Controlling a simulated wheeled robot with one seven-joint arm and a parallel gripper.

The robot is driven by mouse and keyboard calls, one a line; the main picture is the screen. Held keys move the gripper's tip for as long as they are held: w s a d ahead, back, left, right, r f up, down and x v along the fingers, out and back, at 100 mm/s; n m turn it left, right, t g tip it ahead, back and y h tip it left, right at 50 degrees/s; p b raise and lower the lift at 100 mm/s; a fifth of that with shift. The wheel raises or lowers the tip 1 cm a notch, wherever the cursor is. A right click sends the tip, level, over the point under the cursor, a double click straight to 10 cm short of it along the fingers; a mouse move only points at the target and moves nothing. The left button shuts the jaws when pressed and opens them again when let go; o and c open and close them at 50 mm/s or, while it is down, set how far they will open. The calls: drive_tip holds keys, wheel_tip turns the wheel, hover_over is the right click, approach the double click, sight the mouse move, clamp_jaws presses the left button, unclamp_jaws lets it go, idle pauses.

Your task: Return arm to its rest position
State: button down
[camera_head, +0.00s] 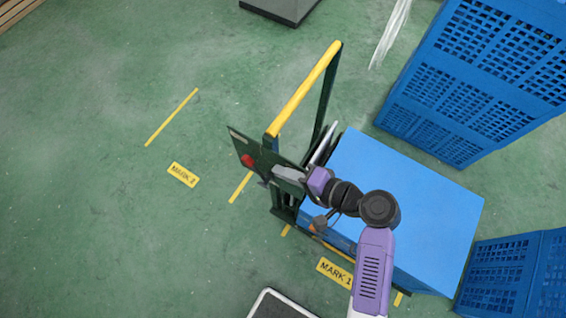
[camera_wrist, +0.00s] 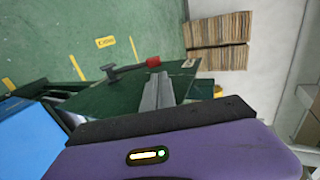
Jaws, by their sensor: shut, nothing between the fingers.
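My arm with its purple links reaches up from the bottom of the head view, and its grey gripper (camera_head: 278,171) is beside the dark green panel (camera_head: 243,150) of a cart. The gripper fingers also show in the wrist view (camera_wrist: 160,78), closed together with nothing visible between them, over the green panel (camera_wrist: 113,98). A red knob (camera_head: 248,160) sits on the panel, left of the fingers in the head view; the knob also shows in the wrist view (camera_wrist: 153,62). I cannot tell whether the fingers touch the panel.
The cart has a yellow handle (camera_head: 303,90) and a blue top (camera_head: 425,200) beneath my arm. Blue slatted crates stand at upper right (camera_head: 440,100) and lower right (camera_head: 510,275). Floor signs "MARK 2" (camera_head: 183,175) and "MARK 1" (camera_head: 335,272) show.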

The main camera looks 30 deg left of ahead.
idle(0.5)
drive_tip(key=w+d+r+m+t+h, duration=0.1)
drive_tip(key=w+d+r+t+h, duration=0.1)
drive_tip(key=w+d+t, duration=0.35)
drive_tip(key=d+r+m+t+h, duration=0.2)
drive_tip(key=d+t+h, duration=0.2)
drive_tip(key=d+t, duration=0.5)
drive_tip(key=s+d+r+n+t+h, duration=0.1)
drive_tip(key=s+d+r+h, duration=0.2)
drive_tip(key=s+d+r, duration=0.35)
drive_tip(key=s+d+r+n+t+h, duration=0.1)
drive_tip(key=s+d+r+h, duration=0.2)
drive_tip(key=s+d, duration=0.6)
drive_tip(key=s+d+r+n+g+h, duration=0.1)
drive_tip(key=s+d+r+g, duration=0.1)
drive_tip(key=s, duration=0.7)
drive_tip(key=shift+s+d, duration=0.35)
drive_tip(key=shift+d, duration=0.55)
